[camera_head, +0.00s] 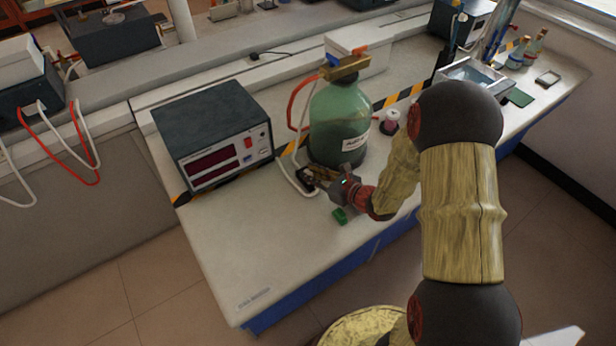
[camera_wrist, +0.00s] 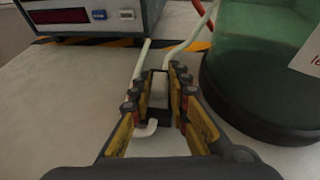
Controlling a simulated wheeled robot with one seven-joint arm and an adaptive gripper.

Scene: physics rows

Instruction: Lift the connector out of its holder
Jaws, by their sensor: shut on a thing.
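The connector (camera_wrist: 158,88) is a small pale piece between my fingertips in the wrist view, with white cable running up from around it. A dark frame around it looks like its holder (camera_wrist: 150,76); where one ends and the other begins is hard to tell. My gripper (camera_wrist: 158,97) has yellow-and-dark fingers closed on the connector from both sides. In the head view my gripper (camera_head: 314,180) is low over the bench, just in front of the green bottle. The connector is mostly hidden by the fingers there, and I cannot tell whether it is clear of the holder.
The large green bottle (camera_head: 337,125) stands right behind my gripper, close on its right in the wrist view. A meter box (camera_head: 212,135) with red displays stands to the left. A small green piece (camera_head: 343,216) lies in front. The bench front left (camera_head: 255,250) is clear.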

